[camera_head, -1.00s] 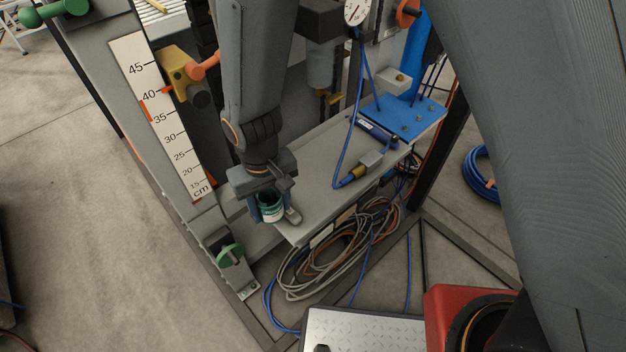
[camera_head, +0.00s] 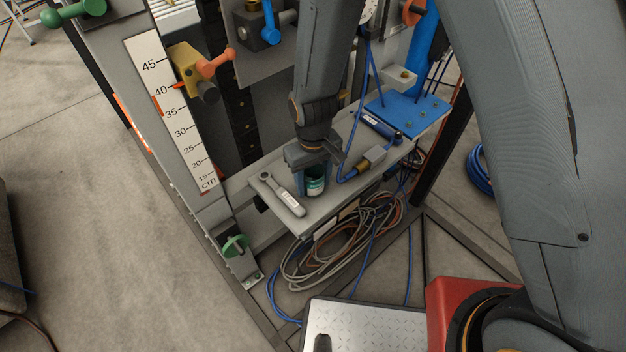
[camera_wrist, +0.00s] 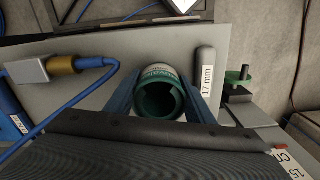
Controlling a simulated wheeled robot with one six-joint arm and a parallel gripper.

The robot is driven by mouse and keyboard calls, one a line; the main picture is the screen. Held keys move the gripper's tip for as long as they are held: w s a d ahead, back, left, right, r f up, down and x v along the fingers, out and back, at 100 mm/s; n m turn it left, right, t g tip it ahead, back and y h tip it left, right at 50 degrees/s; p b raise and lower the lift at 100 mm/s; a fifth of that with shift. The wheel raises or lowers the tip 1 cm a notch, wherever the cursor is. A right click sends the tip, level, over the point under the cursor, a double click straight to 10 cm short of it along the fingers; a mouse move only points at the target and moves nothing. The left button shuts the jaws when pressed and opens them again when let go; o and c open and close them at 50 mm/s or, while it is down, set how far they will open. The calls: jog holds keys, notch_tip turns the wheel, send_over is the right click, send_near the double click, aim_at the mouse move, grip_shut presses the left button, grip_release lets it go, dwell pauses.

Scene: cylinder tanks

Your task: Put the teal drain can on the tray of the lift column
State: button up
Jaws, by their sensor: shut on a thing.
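My gripper (camera_head: 313,181) is shut on the teal drain can (camera_head: 316,188), which has a white label band. The can is upright over the light grey tray (camera_head: 290,222) of the lift column, right of a wrench. Its base is close to the tray; I cannot tell whether it touches. In the wrist view, the blue fingers of my gripper (camera_wrist: 163,95) stand on both sides of the can (camera_wrist: 158,82), and I look into its open, dark green top. The tray (camera_wrist: 110,58) spreads around it.
A wrench (camera_head: 284,196) marked 17 mm lies on the tray. A fitting with a blue hose (camera_head: 368,159) and a blue plate (camera_head: 408,116) occupy the tray's right part. A height scale (camera_head: 170,110) stands left. Coiled cables (camera_head: 345,245) hang below the front edge.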

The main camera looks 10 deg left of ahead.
jog(key=shift+f, duration=0.15)
jog(key=o, duration=1.1)
